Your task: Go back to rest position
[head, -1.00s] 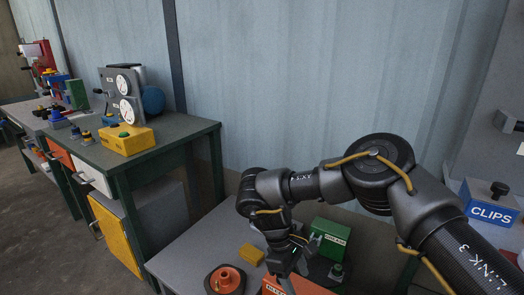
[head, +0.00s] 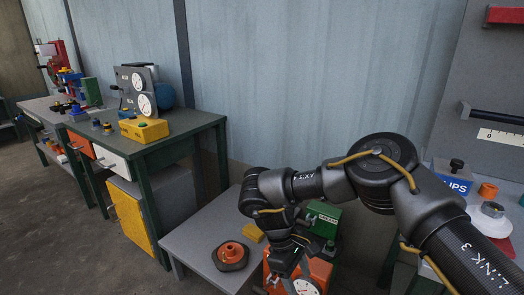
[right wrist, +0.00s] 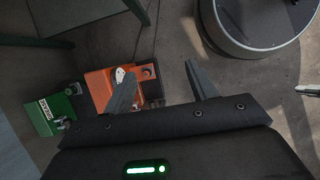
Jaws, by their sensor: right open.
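My right arm reaches across the head view from the right edge, bent down at the wrist. My right gripper (head: 284,276) hangs in front of an orange box with a dial (head: 318,268), and its fingertips are hard to make out there. In the right wrist view its two fingers (right wrist: 160,75) are spread apart with nothing between them. The orange box (right wrist: 101,84) and a green box (right wrist: 50,114) lie beyond and below the fingers, apart from them. My left gripper is not seen in the head view.
A green-legged bench (head: 196,124) stands at left. Floor is clear at lower left.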

